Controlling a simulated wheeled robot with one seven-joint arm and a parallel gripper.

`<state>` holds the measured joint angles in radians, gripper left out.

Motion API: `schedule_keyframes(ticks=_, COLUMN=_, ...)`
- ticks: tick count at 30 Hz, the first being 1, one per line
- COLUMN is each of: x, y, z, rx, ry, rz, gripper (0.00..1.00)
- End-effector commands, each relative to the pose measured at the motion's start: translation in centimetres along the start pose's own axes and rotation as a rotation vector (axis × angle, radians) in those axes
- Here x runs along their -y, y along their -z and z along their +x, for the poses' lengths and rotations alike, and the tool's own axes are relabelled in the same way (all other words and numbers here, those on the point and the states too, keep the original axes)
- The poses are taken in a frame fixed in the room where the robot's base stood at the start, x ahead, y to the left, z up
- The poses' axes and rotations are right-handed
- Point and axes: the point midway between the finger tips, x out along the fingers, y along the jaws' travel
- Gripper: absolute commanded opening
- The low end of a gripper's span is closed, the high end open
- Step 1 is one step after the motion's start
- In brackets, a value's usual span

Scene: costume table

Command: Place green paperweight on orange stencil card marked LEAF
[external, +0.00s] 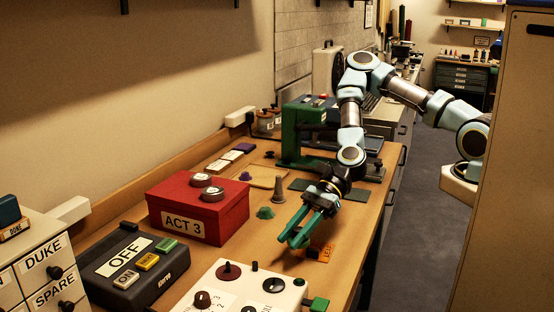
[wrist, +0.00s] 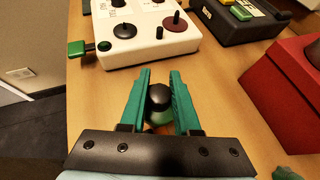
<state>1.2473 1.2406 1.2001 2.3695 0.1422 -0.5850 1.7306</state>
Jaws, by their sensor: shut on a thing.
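My gripper (external: 292,240) has green fingers and points down toward the front of the table. In the wrist view my gripper (wrist: 160,74) is shut on the green paperweight (wrist: 157,119), whose dark round knob (wrist: 159,96) shows between the fingers. In the external view the paperweight is not clearly visible, hidden by the fingers. The orange stencil card (external: 325,254) lies on the table just right of the fingertips. Its dark lettering is partly covered by a finger, so I cannot read the whole word.
A white control panel (external: 232,272) with dark knobs stands in front. A red box (external: 200,222) marked ACT 3 and a black switch box (external: 133,262) stand left. A teal cone-shaped piece (external: 265,212) and a grey peg (external: 279,188) stand behind. The table's right edge is close.

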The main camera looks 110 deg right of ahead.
Motion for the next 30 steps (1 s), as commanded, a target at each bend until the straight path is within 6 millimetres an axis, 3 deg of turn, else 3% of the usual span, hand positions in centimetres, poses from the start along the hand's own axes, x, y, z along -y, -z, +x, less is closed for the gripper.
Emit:
schedule_keyframes(ticks=7, x=-0.6, y=-0.4, z=-2.1, rx=0.001, ry=-0.205, rz=-0.118, gripper=0.0)
schedule_keyframes(ticks=21, x=-1.9, y=-4.5, z=-6.1, rx=-0.001, ry=-0.444, rz=-0.251, gripper=0.0)
schedule_keyframes(ticks=26, x=-2.1, y=-5.0, z=-6.6, rx=-0.001, ry=-0.467, rz=-0.259, gripper=0.0)
schedule_keyframes(ticks=30, x=-2.2, y=-3.9, z=-6.0, rx=0.003, ry=-0.477, rz=-0.256, gripper=0.0)
